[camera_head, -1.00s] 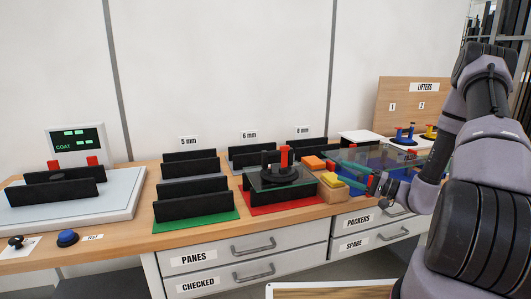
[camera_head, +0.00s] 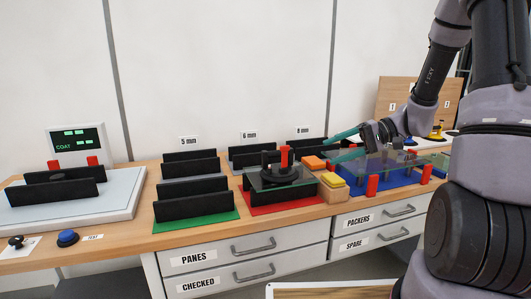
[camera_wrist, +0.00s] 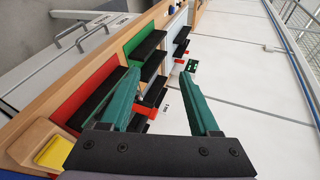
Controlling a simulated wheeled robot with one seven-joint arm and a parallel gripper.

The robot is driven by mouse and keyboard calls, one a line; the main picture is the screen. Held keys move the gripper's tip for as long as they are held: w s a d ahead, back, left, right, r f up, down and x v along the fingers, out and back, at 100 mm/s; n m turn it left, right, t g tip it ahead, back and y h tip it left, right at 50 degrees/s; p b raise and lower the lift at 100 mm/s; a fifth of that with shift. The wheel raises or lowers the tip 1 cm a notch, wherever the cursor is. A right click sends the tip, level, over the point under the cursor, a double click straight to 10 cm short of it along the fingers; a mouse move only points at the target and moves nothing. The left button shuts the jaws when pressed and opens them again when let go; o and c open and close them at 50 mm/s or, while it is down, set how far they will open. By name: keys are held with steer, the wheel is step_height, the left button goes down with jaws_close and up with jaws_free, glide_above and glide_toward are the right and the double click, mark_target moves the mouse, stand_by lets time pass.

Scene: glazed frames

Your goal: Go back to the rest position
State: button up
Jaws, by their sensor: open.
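My gripper (camera_head: 334,146) has teal fingers spread apart with nothing between them. In the head view it hangs above the far edge of the bench, pointing left, just behind the orange and yellow blocks. In the wrist view the open fingers (camera_wrist: 160,82) frame the bench and wall beyond, with clear space between the tips. My arm comes in from the right and covers part of the bench's right end.
A glass pane (camera_head: 385,163) with red posts stands over a blue mat (camera_head: 365,182) below my wrist. A black suction lifter with a red handle (camera_head: 284,157) sits on the red-mat rack.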

steer(key=s+d+r+m+t+h, duration=0.2)
steer(key=s+r+t+h, duration=0.1)
steer(key=s+r+h, duration=0.2)
steer(key=s+d+r+m+t+h, duration=0.2)
steer(key=s+r+h, duration=0.4)
steer(key=s+r, duration=0.3)
step_height(320, 180, up, 2)
steer(key=shift+s+d+r+t, duration=0.1)
steer(key=shift+s+d+t, duration=0.15)
steer(key=shift+d+t, duration=0.6)
steer(key=shift+a+t, duration=0.25)
